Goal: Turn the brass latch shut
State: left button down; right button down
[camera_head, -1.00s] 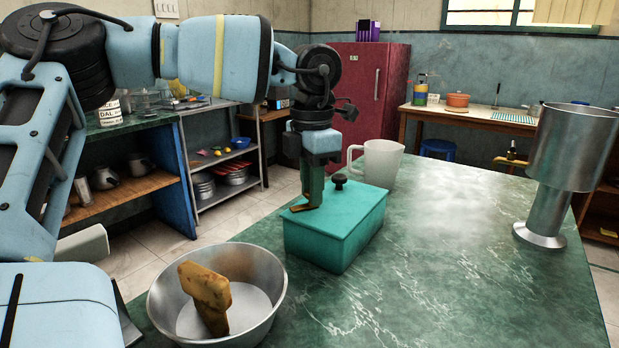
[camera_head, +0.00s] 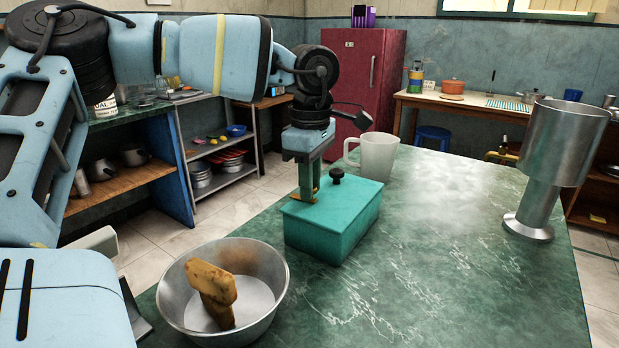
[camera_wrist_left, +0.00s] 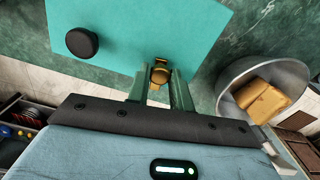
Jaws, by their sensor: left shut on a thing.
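A teal box (camera_head: 330,228) with a black knob (camera_head: 337,174) on its lid stands on the green marble counter. The brass latch (camera_wrist_left: 160,75) sits at the box's edge in the left wrist view, between the fingers of my left gripper (camera_wrist_left: 159,84). In the head view my left gripper (camera_head: 307,193) points down at the lid's back-left corner and is shut on the latch. The fingers hide part of the latch, so its exact angle is hard to tell. The knob also shows in the left wrist view (camera_wrist_left: 82,43). My right gripper is not in view.
A metal bowl (camera_head: 266,268) with a yellow-brown block (camera_head: 211,281) stands at the front left of the box. A pale mug (camera_head: 378,155) stands close behind it. A metal vessel on a stem (camera_head: 540,175) is at right. The counter between is clear.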

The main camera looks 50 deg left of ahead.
pick_arm(q)
jog(key=shift+m, duration=0.7)
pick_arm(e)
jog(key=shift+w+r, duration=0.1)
pick_arm(q)
jog(key=shift+m, duration=0.3)
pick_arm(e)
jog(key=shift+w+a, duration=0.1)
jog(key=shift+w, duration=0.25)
pick_arm(q)
jog(key=c, duration=1.3)
grip_release()
jog(key=shift+o, duration=0.2)
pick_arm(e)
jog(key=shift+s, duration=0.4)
pick_arm(q)
notch_tip(320, 180, up, 7)
jog(key=shift+f+p, duration=0.15)
jog(key=shift+p, duration=0.6)
jog(key=shift+r, duration=0.6)
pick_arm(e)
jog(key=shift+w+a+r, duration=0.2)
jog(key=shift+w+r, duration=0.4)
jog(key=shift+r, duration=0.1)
